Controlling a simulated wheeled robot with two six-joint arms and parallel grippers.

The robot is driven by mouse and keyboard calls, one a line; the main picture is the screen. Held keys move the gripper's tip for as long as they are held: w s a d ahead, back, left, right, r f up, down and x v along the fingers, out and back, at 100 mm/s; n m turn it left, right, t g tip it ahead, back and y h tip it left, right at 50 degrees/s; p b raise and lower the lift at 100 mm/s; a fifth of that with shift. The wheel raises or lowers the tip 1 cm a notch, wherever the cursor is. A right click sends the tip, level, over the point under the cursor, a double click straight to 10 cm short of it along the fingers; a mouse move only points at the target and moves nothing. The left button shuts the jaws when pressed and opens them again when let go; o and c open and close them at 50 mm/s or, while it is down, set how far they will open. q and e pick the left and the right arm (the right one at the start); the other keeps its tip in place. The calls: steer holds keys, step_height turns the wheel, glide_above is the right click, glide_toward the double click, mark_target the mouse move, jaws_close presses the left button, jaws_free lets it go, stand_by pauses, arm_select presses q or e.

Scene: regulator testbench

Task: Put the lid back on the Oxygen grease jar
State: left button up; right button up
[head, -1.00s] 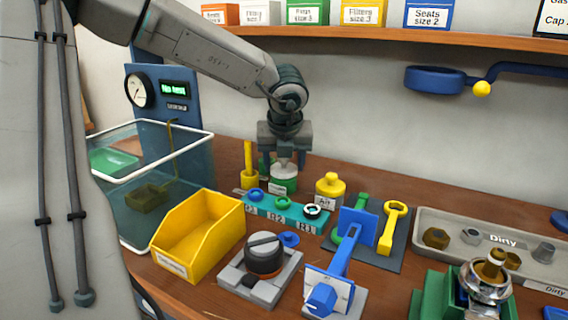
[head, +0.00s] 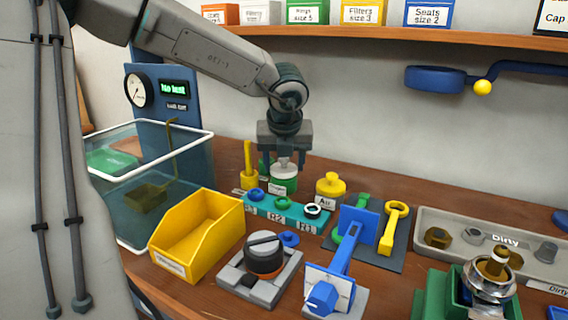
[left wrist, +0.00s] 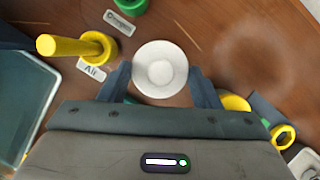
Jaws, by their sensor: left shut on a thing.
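My left gripper (head: 285,157) points straight down and is shut on the white lid (head: 284,167), with a finger on each side of it. The green Oxygen grease jar (head: 284,185) stands upright directly under the lid. I see no clear gap between lid and jar, but cannot tell if the lid is fully seated. In the left wrist view the round lid (left wrist: 160,70) lies between the fingertips (left wrist: 162,84) and hides the jar. My right gripper is not in view.
A yellow pot with an upright stick (head: 249,178) stands left of the jar, and a yellow jar (head: 331,186) to its right. A teal rack (head: 285,212) sits in front. A yellow bin (head: 190,250) and a clear tank (head: 165,205) are further left.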

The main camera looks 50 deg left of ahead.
arm_select(q)
steer(key=shift+f+b, duration=0.15)
steer(key=shift+b, duration=1.1)
stand_by(1.2)
steer(key=o, duration=1.4)
steer(key=shift+r+p, duration=1.6)
steer(key=shift+r, duration=1.9)
jaws_close()
